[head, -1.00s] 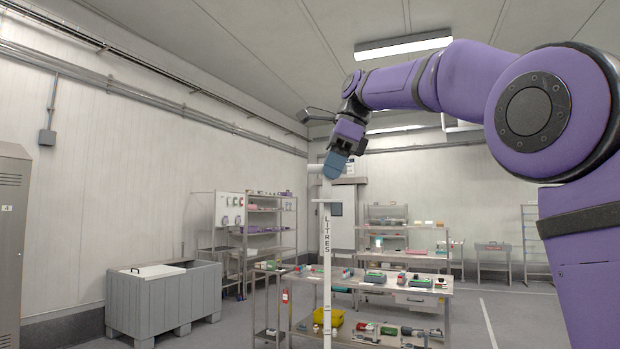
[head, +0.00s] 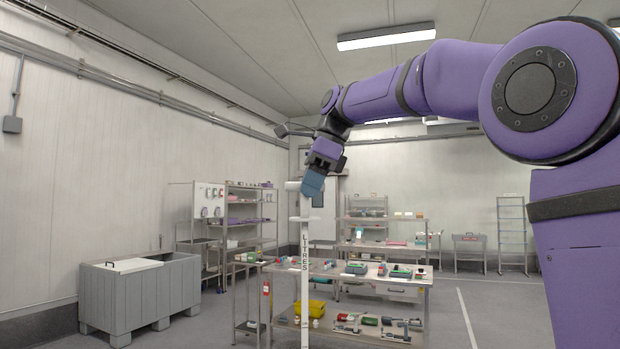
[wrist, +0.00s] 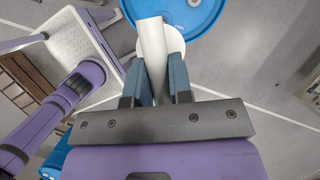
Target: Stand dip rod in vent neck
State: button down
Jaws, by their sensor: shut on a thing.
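The dip rod (head: 305,265) is a long white rod marked LITRES, with a crosspiece at its top and a pale collar below. My gripper (head: 312,184) is shut on its upper end, and the rod hangs about upright. Its lower end is out of the head view. In the wrist view my gripper (wrist: 154,80) has the white rod (wrist: 152,45) between its blue fingers, with a round white disc (wrist: 175,42) beside the rod. A blue drum top (wrist: 205,18) lies beyond the fingers, partly cut off. I cannot make out the vent neck.
A steel workbench (head: 340,273) with tools and a yellow bin (head: 316,307) stands behind the rod. A grey crate (head: 140,295) is at left, racks (head: 248,215) behind. Another blue drum (wrist: 57,160) and a white perforated surface (wrist: 85,45) show in the wrist view.

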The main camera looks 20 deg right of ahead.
jog(key=shift+f, duration=0.3)
dwell(0.6)
send_over(305, 337)
notch_tip(305, 337, down, 16)
jog(key=shift+s+d, duration=0.25)
jog(key=shift+d, duration=0.15)
dwell(1.7)
dwell(0.3)
notch_tip(305, 337, down, 16)
dwell(2.1)
